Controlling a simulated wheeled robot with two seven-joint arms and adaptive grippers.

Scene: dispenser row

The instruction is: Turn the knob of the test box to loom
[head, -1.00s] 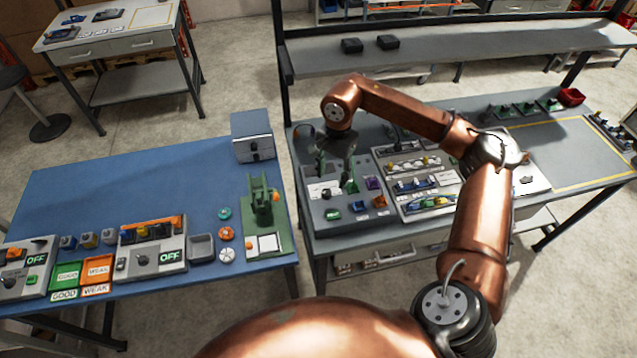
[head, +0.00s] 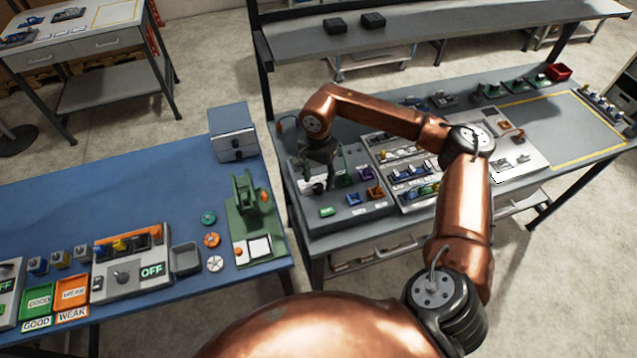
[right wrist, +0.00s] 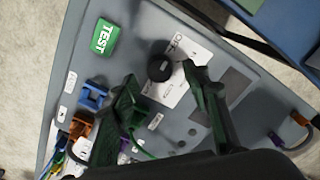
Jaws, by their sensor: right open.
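The grey test box (head: 350,215) stands at the left end of the right-hand bench. In the right wrist view its bare top (right wrist: 125,67) shows, with a green TEST button (right wrist: 105,37) and a black round knob (right wrist: 160,67) on a white label plate (right wrist: 183,52). The knob's pointer and the setting it shows are too small to tell. My right gripper (right wrist: 160,76) is open, its fingertips on either side of the knob in the picture; contact cannot be made out. In the head view the right gripper (head: 319,178) is over the box and hides the knob. My left gripper is out of view.
Blue (right wrist: 93,95) and orange (right wrist: 80,128) sockets sit beside the knob area. A panel with several connectors (head: 408,170) adjoins the box. A blue table (head: 130,170) stands left, with a green fixture (head: 250,205) and grey cabinet (head: 232,132).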

